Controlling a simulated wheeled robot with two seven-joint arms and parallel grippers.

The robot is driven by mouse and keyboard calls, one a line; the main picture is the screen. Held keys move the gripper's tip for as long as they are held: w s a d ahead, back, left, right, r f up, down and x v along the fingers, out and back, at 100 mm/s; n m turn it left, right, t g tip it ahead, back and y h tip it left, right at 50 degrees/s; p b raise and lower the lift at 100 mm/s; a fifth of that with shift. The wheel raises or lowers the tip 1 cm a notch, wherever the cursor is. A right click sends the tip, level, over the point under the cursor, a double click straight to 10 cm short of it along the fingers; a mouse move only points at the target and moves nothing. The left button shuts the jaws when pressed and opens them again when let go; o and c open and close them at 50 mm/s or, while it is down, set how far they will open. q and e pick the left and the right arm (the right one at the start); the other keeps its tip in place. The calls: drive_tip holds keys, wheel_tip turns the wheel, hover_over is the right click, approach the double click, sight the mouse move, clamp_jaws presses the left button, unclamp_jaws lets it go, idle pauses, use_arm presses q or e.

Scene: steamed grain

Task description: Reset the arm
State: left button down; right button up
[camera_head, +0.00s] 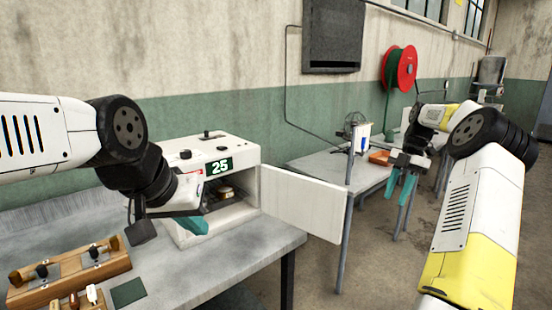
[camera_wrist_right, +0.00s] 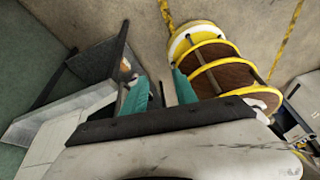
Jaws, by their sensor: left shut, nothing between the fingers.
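My left gripper (camera_head: 196,225) has teal fingers and is shut and empty. It is at the front of a white steamer box (camera_head: 220,152), whose display reads 25. The box door (camera_head: 305,202) stands swung open to the right, and small items show on a rack inside. My right gripper (camera_head: 402,186) hangs to the right, pointing down, clear of the tables. In the right wrist view its two teal fingers (camera_wrist_right: 160,90) are apart with nothing between them.
A wooden rack with tools (camera_head: 70,275) and a dark green pad (camera_head: 128,292) are on the near grey table. A second table (camera_head: 325,168) behind holds an orange tray (camera_head: 380,157). A red reel (camera_head: 399,68) hangs on the wall. The right wrist view shows a yellow-rimmed spool (camera_wrist_right: 222,65).

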drive_tip(key=s+a+r+m+t+h, duration=0.2)
drive_tip(key=s+a+r+m, duration=0.35)
drive_tip(key=a, duration=0.25)
drive_tip(key=s+a+r+m+t+h, duration=0.1)
drive_tip(key=s+a+r+m+t, duration=0.1)
drive_tip(key=s+a+r+m, duration=0.55)
drive_tip(key=s+a+f+m+t, duration=0.1)
drive_tip(key=s+a+m, duration=0.1)
drive_tip(key=s, duration=0.3)
drive_tip(key=s+a+f+m+t+y, duration=0.1)
drive_tip(key=s+a+m+t, duration=0.1)
drive_tip(key=s+m, duration=0.3)
drive_tip(key=s+a+f+m+t, duration=0.1)
drive_tip(key=s+a+m, duration=0.2)
drive_tip(key=s, duration=0.3)
drive_tip(key=shift+a+f+m+t+y, duration=0.2)
drive_tip(key=shift+a+m+t+y, duration=0.1)
drive_tip(key=shift+y, duration=0.1)
